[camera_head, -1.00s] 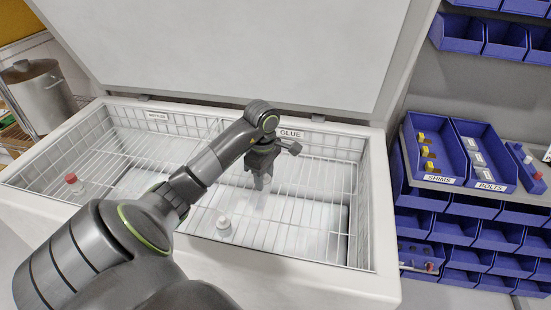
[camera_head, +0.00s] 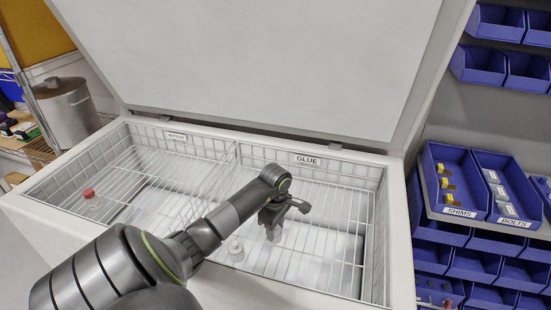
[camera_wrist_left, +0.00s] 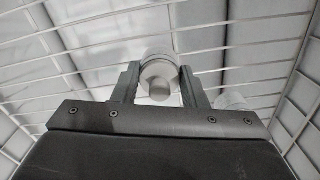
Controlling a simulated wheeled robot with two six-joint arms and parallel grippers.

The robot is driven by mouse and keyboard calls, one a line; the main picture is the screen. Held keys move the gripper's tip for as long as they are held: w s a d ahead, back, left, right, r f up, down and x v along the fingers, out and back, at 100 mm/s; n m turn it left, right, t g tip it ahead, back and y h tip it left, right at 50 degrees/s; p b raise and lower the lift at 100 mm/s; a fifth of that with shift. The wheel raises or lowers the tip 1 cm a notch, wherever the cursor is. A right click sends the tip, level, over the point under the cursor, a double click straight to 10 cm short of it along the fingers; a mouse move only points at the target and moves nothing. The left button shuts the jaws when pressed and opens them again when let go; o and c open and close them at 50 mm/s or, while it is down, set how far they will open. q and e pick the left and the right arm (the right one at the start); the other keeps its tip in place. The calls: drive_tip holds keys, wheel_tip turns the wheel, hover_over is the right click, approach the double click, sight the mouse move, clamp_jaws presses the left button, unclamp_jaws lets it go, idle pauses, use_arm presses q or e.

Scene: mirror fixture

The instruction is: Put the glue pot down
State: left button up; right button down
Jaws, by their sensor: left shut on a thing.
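My left gripper (camera_head: 272,226) is shut on the glue pot, inside the basket under the GLUE label (camera_head: 307,160). In the left wrist view the glue pot (camera_wrist_left: 158,72) is a pale round pot with a white cap, between the fingers (camera_wrist_left: 160,88). In the head view it is mostly hidden by the gripper. I cannot tell whether its base touches the wire floor. Another white-capped pot (camera_head: 236,248) stands to the left and nearer in the same basket. It also shows in the left wrist view (camera_wrist_left: 232,101). My right gripper is not in view.
The white chest's lid (camera_head: 260,65) stands open behind. A wire divider (camera_head: 212,185) separates the left basket, holding a red-capped bottle (camera_head: 89,193). The right part of the glue basket (camera_head: 330,245) is clear. Blue bins (camera_head: 455,185) stand at right.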

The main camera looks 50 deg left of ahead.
use_arm(q)
drive_tip(key=o, duration=0.7)
drive_tip(key=shift+f, duration=0.1)
drive_tip(key=o, duration=0.5)
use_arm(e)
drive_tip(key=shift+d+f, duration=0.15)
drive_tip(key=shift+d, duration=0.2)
use_arm(q)
drive_tip(key=shift+r, duration=0.4)
wheel_tip(320, 180, up, 9)
drive_tip(key=shift+f+b, duration=0.1)
drive_tip(key=shift+b, duration=0.55)
drive_tip(key=shift+r+p, duration=0.5)
drive_tip(key=shift+r, duration=0.35)
drive_tip(key=shift+r+p, duration=0.45)
drive_tip(key=shift+r, duration=0.15)
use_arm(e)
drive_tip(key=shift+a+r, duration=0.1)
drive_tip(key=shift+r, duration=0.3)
